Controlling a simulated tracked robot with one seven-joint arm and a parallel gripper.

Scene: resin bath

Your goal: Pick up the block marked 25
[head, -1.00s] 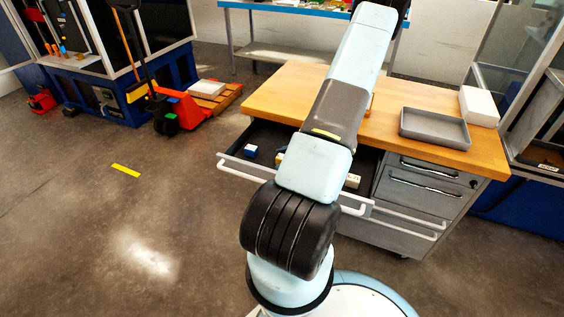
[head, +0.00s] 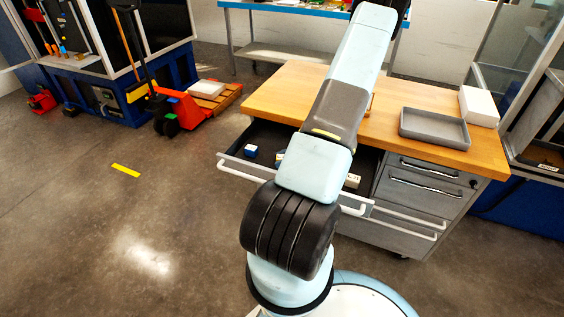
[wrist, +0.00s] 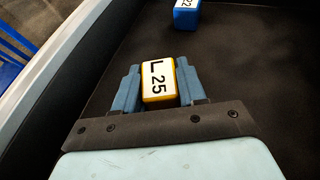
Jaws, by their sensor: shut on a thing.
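The yellow block marked 25 (wrist: 160,82) sits between my two fingers in the wrist view, its white label with "L 25" facing the camera. My gripper (wrist: 160,90) is shut on it, one blue-grey finger against each side. Dark drawer floor shows around and beyond the block. I cannot tell whether the block is clear of the floor. In the head view my arm reaches over the open drawer (head: 262,170) and hides most of the gripper.
A blue block (wrist: 186,15) with a white label lies farther in the drawer; it also shows in the head view (head: 250,151). A pale block (head: 352,181) lies right of my arm. The wooden worktop (head: 290,95) above holds a grey tray (head: 435,142) and a white box (head: 478,105).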

